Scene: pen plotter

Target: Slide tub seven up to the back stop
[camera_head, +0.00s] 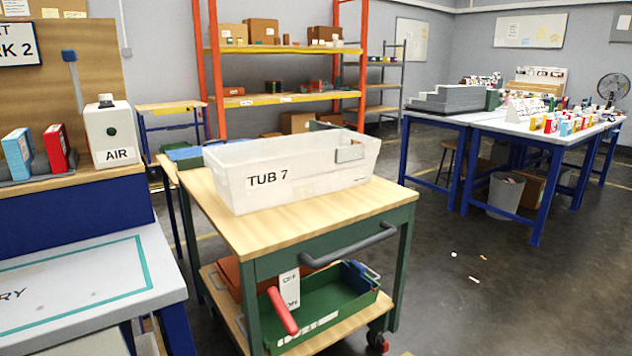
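Tub 7 (320,185) is a translucent white open bin with "TUB 7" in black on its near side. It sits upright on the wooden top of a green-framed cart (230,222), towards the back of that top. A small grey plate (350,153) shows at the tub's right part; I cannot tell whether it is inside or attached. A dark strip (320,125) shows just behind the tub's far rim; I cannot tell whether it is the back stop. The tub hides the cart top behind it, so any gap there is hidden. Neither of my grippers is in view.
A dark handle (348,245) sticks out from the cart's front. The lower shelf holds a green tray (325,308) and a red-handled item (282,311). A workbench (70,285) stands close on the left. The cart top before the tub is bare. Open floor (470,300) lies right.

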